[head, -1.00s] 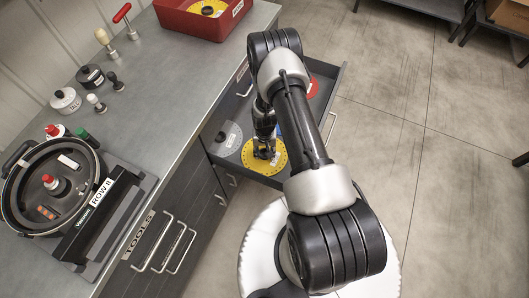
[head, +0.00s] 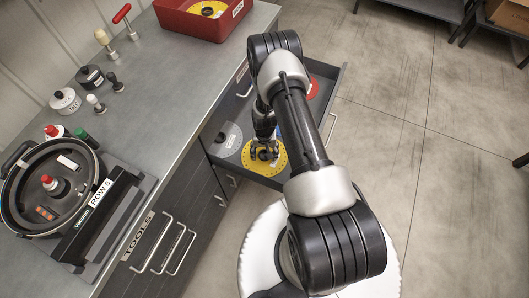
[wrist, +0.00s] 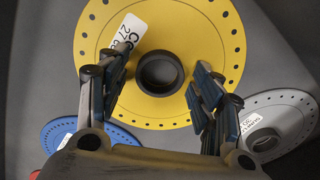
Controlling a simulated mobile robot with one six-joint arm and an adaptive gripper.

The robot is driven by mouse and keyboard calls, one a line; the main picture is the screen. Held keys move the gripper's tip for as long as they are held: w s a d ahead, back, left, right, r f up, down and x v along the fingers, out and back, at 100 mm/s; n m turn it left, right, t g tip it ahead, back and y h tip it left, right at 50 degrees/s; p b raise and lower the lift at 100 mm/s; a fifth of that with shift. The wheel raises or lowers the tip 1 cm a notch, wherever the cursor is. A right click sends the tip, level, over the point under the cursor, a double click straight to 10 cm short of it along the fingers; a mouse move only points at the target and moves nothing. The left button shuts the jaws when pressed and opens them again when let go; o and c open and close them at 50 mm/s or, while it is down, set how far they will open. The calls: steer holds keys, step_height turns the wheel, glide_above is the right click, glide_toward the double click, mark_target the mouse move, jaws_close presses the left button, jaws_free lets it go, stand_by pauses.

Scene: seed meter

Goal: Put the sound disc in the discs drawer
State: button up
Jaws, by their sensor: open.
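A yellow disc (head: 277,168) with a dark hub and holes around its rim lies in the open drawer (head: 336,88). In the wrist view the yellow disc (wrist: 205,25) fills the upper middle, with a white label partly hidden by a finger. My gripper (wrist: 157,75) is open, its fingers apart on either side of the hub and not touching it. In the head view my gripper (head: 263,150) is low over the yellow disc. A grey disc (head: 228,140) lies beside it in the drawer. The wrist view also shows a blue disc (wrist: 90,140).
A red disc (head: 313,88) lies at the drawer's far end. A red bin (head: 190,22) on the counter (head: 165,85) holds another yellow disc (head: 207,9). A round seed meter (head: 55,185) stands at the left. Several small tools and containers are on the counter.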

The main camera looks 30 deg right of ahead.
step_height(320, 180, up, 13)
steer(key=p, duration=0.4)
step_height(320, 180, up, 15)
steer(key=n+t, duration=0.1)
glide_above(264, 156)
steer(key=w+a, duration=0.2)
steer(key=w, duration=0.1)
step_height(264, 156, up, 15)
steer(key=s+a+n+t, duration=0.1)
steer(key=s+a, duration=0.2)
steer(key=s+a+r+n+t, duration=0.1)
steer(key=s+a+r+n, duration=0.1)
steer(key=s+r, duration=0.6)
steer(key=s+a+r+n+t, duration=0.1)
steer(key=s+a+r, duration=0.3)
steer(key=s+r, duration=0.4)
steer(key=s, duration=0.5)
steer(key=shift+s+n+t, duration=0.25)
steer(key=shift+n+t, duration=0.05)
steer(key=shift+n, duration=0.1)
